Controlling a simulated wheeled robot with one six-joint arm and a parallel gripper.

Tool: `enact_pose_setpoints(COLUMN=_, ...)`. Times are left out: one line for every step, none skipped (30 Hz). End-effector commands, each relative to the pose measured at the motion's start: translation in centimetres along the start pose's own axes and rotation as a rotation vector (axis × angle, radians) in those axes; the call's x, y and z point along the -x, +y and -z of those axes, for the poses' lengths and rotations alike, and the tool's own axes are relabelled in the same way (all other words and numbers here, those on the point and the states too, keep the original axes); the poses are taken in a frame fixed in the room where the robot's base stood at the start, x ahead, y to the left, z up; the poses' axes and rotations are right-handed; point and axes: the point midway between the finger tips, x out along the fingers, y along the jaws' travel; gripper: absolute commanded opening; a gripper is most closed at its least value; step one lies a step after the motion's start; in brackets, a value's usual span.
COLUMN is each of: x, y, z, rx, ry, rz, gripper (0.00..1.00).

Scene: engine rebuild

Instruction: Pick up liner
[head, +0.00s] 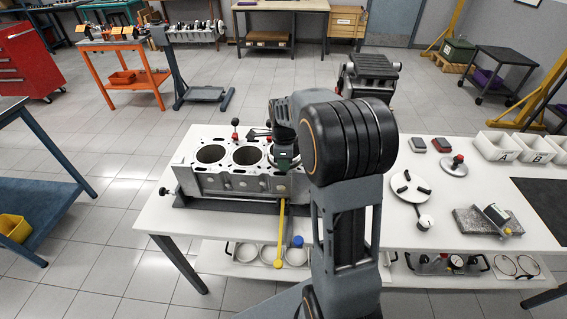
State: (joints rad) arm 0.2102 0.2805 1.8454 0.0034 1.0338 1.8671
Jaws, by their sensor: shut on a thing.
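The engine block (240,183) stands on the white bench, with open round bores along its top. My gripper (285,162) is at the block's right part, over the third visible bore. It is shut on what looks like the liner, a pale ring-shaped rim (271,156) at the top of the block. My arm and gripper hide most of it, so I cannot tell how far it sits in the bore.
White bench (420,255). To the right are a round plate (410,186), a grey slab (478,222) with a cylinder (496,214), and bins A (498,148) and B (535,150). Pale rings (246,252) lie on the lower shelf.

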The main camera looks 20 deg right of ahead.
Motion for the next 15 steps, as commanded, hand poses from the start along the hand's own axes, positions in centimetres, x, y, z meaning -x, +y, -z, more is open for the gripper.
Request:
enact_pose_setpoints(x=0.8, y=-0.1, z=0.0, rx=0.000, ry=-0.002, rz=0.008, gripper=0.00)
enact_pose_setpoints(x=1.2, y=-0.1, z=-0.1, rx=0.000, ry=-0.002, rz=0.009, gripper=0.00)
enact_pose_setpoints(x=1.8, y=-0.1, z=-0.1, rx=0.001, ry=-0.003, rz=0.011, gripper=0.00)
enact_pose_setpoints(x=2.2, y=-0.1, z=-0.1, rx=0.001, ry=-0.003, rz=0.011, gripper=0.00)
enact_pose_setpoints(x=2.7, y=-0.1, z=-0.1, rx=0.001, ry=-0.003, rz=0.011, gripper=0.00)
enact_pose_setpoints(x=3.4, y=-0.1, z=-0.1, rx=0.001, ry=-0.003, rz=0.011, gripper=0.00)
enact_pose_setpoints(x=4.0, y=-0.1, z=-0.1, rx=0.001, ry=-0.004, rz=0.013, gripper=0.00)
enact_pose_setpoints(x=4.5, y=-0.1, z=-0.1, rx=0.001, ry=-0.004, rz=0.012, gripper=0.00)
enact_pose_setpoints(x=5.2, y=-0.1, z=-0.1, rx=0.001, ry=-0.004, rz=0.012, gripper=0.00)
enact_pose_setpoints(x=5.7, y=-0.1, z=-0.1, rx=0.001, ry=-0.004, rz=0.012, gripper=0.00)
enact_pose_setpoints(x=6.3, y=-0.1, z=-0.1, rx=0.001, ry=-0.004, rz=0.012, gripper=0.00)
enact_pose_setpoints(x=7.0, y=-0.1, z=-0.1, rx=0.001, ry=-0.004, rz=0.012, gripper=0.00)
enact_pose_setpoints(x=7.6, y=-0.1, z=-0.1, rx=0.001, ry=-0.004, rz=0.013, gripper=0.00)
enact_pose_setpoints(x=8.1, y=0.0, z=-0.1, rx=0.000, ry=-0.004, rz=0.012, gripper=0.00)
enact_pose_setpoints(x=8.8, y=0.0, z=-0.1, rx=0.000, ry=-0.004, rz=0.013, gripper=0.00)
